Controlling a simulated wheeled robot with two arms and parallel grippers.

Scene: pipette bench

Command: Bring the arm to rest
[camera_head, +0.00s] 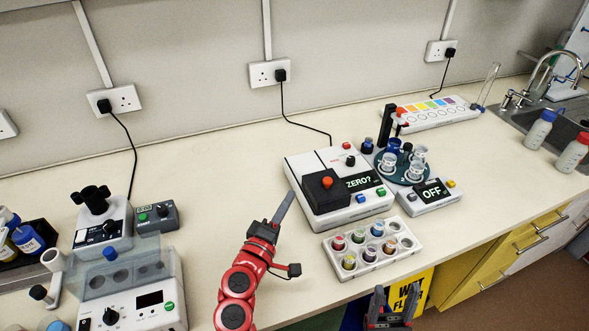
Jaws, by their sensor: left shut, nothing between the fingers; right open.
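My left gripper (284,208) is at the end of the red arm, over the bench in front of the white box that reads "ZERO?" (366,203). Its fingers are shut with nothing between them, and point up and to the right. It looks apart from the box, though its height above the bench is hard to tell. My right gripper (394,297) is at the bottom edge, in front of the bench edge. Its two dark fingers are apart and empty. Most of the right arm is out of view.
A white rack with coloured vials (401,249) stands right of my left gripper. Behind it are a round carousel (376,161) and a box reading "OFF" (417,208). A white machine with a clear lid (98,317) is at left. Bare bench (215,190) lies between.

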